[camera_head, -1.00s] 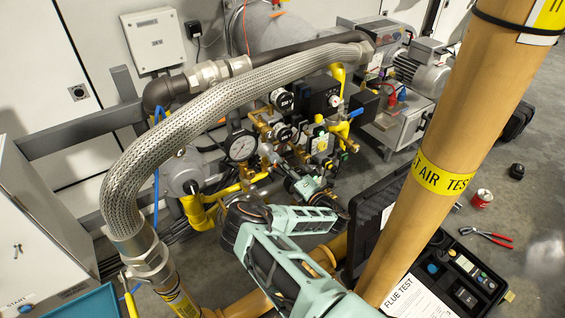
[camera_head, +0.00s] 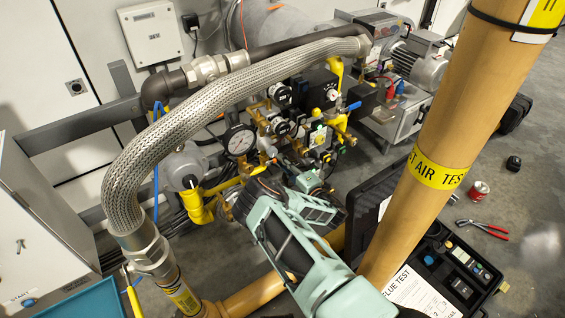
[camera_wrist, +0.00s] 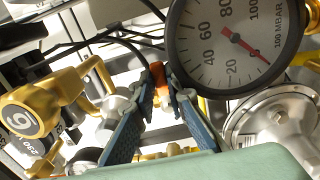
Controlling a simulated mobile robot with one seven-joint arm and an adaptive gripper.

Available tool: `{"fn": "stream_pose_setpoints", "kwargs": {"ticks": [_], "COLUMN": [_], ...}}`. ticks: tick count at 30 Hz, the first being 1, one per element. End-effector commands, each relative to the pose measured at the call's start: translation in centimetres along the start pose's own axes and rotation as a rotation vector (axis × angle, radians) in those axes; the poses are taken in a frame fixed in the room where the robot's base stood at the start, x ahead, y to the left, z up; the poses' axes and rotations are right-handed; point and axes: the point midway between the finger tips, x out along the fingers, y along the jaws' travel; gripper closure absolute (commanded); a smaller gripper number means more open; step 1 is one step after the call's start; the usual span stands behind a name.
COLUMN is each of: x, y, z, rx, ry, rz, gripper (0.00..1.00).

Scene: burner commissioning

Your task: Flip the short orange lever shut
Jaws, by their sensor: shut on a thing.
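In the wrist view, the short orange lever (camera_wrist: 159,80) stands between the tips of my gripper (camera_wrist: 162,88), just left of a large pressure gauge (camera_wrist: 235,45). The two blue ribbed fingers are closed on it. Its lower part and pivot are hard to make out. In the head view, my mint-green arm reaches into the valve group below the gauge (camera_head: 239,141). The lever and fingertips cannot be made out there.
A yellow fitting with a round black cap (camera_wrist: 35,115) sits left of my fingers, and a grey round housing (camera_wrist: 283,122) at right. A braided hose (camera_head: 190,115) arches over the valve group. A thick tan pipe (camera_head: 420,150) stands close to my arm's right.

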Motion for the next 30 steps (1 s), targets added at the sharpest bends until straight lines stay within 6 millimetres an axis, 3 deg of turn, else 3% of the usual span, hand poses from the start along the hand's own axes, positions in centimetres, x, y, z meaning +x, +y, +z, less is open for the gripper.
{"fn": "stream_pose_setpoints", "kwargs": {"ticks": [3,4,5,17,30], "x": [-0.1,-0.1,-0.1,0.0,0.0], "y": [-0.1,-0.1,-0.1,0.0,2.0], "z": [0.0,0.0,0.0,-0.1,-1.0], "rx": [0.002,0.002,0.002,-0.039,-0.587], "ry": [-0.001,-0.001,-0.001,0.0,0.005], "rz": [-0.002,-0.002,-0.002,-0.003,-0.001], "gripper": [1.0,0.84,0.81,0.8,0.8]}}
